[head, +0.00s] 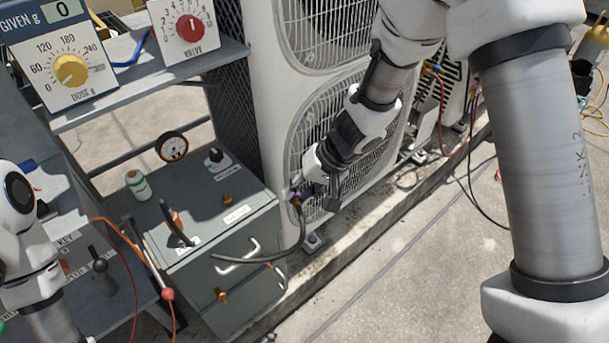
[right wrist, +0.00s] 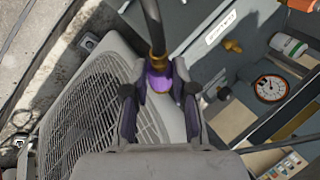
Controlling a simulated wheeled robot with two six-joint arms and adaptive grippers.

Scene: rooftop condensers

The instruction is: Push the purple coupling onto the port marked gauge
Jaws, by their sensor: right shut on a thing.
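The purple coupling (right wrist: 159,82) is held between the two fingers of my right gripper (right wrist: 159,92), with a brass collar and a black hose running from it. In the head view my right gripper (head: 318,186) holds it in front of the lower fan grille, right of the grey box (head: 262,232) and apart from it. A brass port (head: 227,200) stands on the box top beside a white label (head: 237,214); both also show in the right wrist view, the port (right wrist: 233,46) and label (right wrist: 221,27). I cannot read the labels, so I cannot tell which port is gauge. My left gripper is out of view.
The white condenser (head: 268,90) rises behind. A shelf with a yellow dose dial (head: 70,70) and red valve dial (head: 190,27) is at upper left.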

